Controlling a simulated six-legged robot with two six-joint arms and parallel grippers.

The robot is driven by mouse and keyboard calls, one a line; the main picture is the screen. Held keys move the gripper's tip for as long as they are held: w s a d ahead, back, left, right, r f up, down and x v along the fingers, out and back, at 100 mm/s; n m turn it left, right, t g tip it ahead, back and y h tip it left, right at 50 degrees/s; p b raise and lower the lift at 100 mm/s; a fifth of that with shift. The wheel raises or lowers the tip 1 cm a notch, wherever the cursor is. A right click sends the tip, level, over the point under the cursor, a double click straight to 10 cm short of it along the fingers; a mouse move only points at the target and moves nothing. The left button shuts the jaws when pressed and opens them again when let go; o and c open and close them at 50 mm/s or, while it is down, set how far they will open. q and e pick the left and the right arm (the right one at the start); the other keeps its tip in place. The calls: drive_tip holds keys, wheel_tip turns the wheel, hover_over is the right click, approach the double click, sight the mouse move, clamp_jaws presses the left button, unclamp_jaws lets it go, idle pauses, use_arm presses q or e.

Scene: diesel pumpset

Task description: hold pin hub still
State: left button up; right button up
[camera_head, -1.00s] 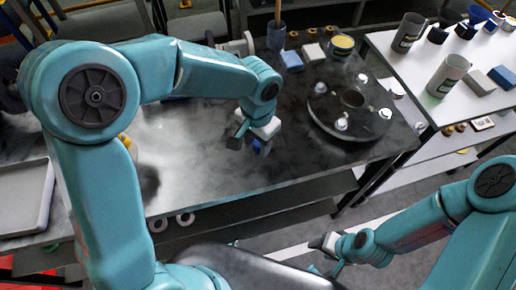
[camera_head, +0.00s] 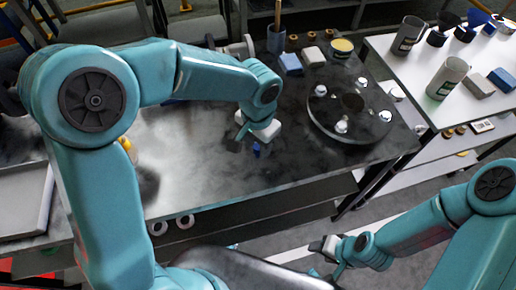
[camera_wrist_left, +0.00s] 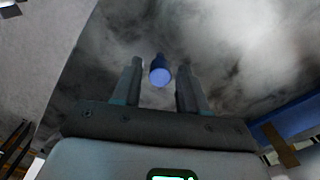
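A dark round hub disc (camera_head: 366,115) with several upright silver-white pins lies flat on the right part of the dark bench; it seems to be the pin hub. My left gripper (camera_head: 250,140) is well to the left of the disc, low over the bench. It points down at a small blue cylinder (camera_head: 256,150). In the left wrist view the open fingers (camera_wrist_left: 159,82) stand either side of the blue cylinder (camera_wrist_left: 160,72), with gaps on both sides. My right gripper (camera_head: 326,258) hangs in front of the bench, away from the disc; its finger opening is unclear.
A blue block (camera_head: 290,63), a grey block (camera_head: 313,55) and a yellow-topped tin (camera_head: 342,47) stand behind the disc. A white table (camera_head: 404,75) with cups and blocks is at the right. A grey tray (camera_head: 22,200) is at the left. The bench's middle is clear.

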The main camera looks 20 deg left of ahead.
sight(257, 147)
use_arm(q)
clamp_jaws()
drive_tip(key=shift+r+p, duration=1.35)
drive_tip(key=shift+r, duration=0.5)
use_arm(e)
wheel_tip(257, 147, up, 3)
drive_tip(key=shift+f, duration=0.2)
use_arm(q)
drive_tip(key=shift+s+a, duration=0.1)
